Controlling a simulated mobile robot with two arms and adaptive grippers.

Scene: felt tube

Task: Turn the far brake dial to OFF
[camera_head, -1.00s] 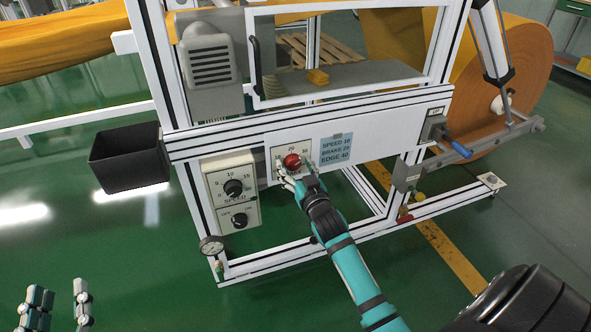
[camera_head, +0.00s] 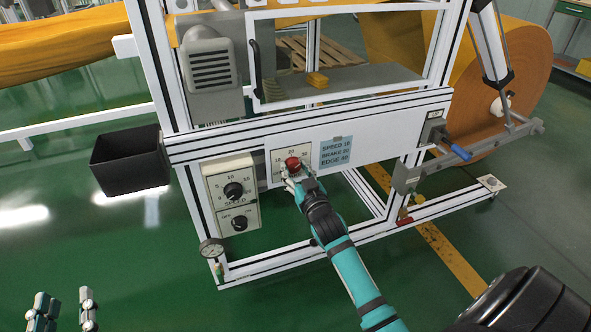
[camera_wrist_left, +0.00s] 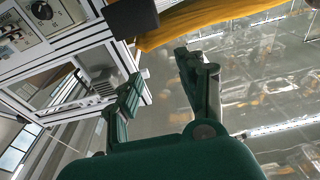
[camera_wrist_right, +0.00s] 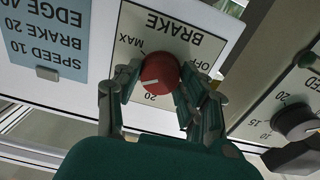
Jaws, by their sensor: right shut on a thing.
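The brake dial is a red round knob (camera_head: 293,163) on a white plate on the machine's front beam. In the right wrist view the knob (camera_wrist_right: 159,74) shows upside down beside the words BRAKE, OFF and MAX. Its white mark points left in that view, away from OFF and between 20 and MAX. My right gripper (camera_wrist_right: 163,80) is shut on the knob, one finger on each side; it also shows in the head view (camera_head: 293,174). My left gripper (camera_head: 66,310) is at the lower left of the head view, away from the machine. In the left wrist view it (camera_wrist_left: 165,75) is open and empty.
A blue settings card (camera_head: 337,151) reads SPEED 10, BRAKE 20, EDGE 40. A speed dial (camera_head: 233,190) and a smaller knob (camera_head: 239,223) sit on a box to the left. A black bin (camera_head: 130,162) hangs at the left. A blue-handled lever (camera_head: 460,150) is at the right.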

